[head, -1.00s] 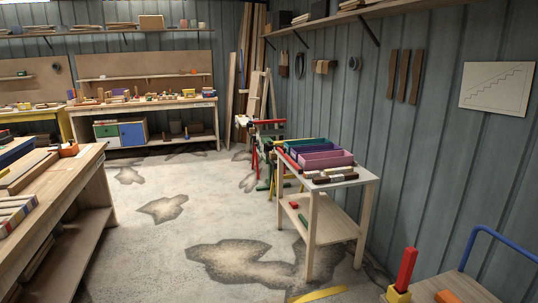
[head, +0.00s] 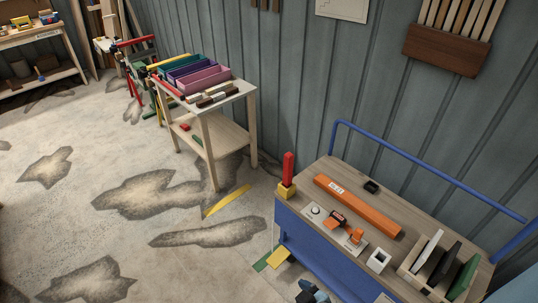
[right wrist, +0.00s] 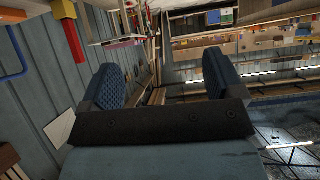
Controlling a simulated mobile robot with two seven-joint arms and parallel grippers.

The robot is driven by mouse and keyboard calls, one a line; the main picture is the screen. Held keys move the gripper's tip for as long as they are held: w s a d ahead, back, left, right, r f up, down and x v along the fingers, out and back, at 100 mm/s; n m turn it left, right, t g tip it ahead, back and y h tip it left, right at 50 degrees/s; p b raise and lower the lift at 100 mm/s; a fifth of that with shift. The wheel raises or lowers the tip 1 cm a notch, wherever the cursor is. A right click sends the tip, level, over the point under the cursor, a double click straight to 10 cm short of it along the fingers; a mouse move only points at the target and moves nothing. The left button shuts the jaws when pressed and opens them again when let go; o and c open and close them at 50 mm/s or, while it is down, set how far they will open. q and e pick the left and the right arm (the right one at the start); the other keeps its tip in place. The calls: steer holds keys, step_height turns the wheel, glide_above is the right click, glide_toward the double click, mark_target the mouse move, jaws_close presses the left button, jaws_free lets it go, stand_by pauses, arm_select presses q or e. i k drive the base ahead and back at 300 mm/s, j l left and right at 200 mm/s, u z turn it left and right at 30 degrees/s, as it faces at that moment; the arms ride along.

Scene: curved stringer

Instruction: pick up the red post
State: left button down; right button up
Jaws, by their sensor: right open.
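The red post (head: 288,167) stands upright in a yellow block (head: 287,190) at the near left corner of the blue cart's wooden top (head: 345,173). In the right wrist view the post (right wrist: 74,42) and the yellow block (right wrist: 63,9) appear upside down at the upper left, beyond the fingers. My right gripper (right wrist: 163,85) is open, with nothing between its blue ridged pads, and apart from the post. A dark blue piece at the bottom edge of the head view seems to be part of it. My left gripper is not in view.
On the cart top lie an orange bar (head: 357,205), a small black item (head: 372,186), a white square piece (head: 378,260) and a rack of panels (head: 440,262). A blue handle rail (head: 430,172) runs along the wall side. A side table (head: 205,125) with coloured bins stands farther back.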

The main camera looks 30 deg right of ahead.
mark_target(288, 164)
steer(key=i+z, duration=0.1)
steer(key=z, duration=1)
steer(key=i+j+z, duration=0.15)
steer(key=z, duration=0.15)
steer(key=i+j+z, duration=0.15)
steer(key=j+z, duration=0.5)
steer(key=i+j+z, duration=0.2)
steer(key=j, duration=0.4)
steer(key=j+z, duration=0.2)
steer(key=j, duration=0.35)
steer(key=i+j, duration=0.1)
steer(key=j, duration=0.85)
steer(key=j+z, duration=0.1)
steer(key=j, duration=0.9)
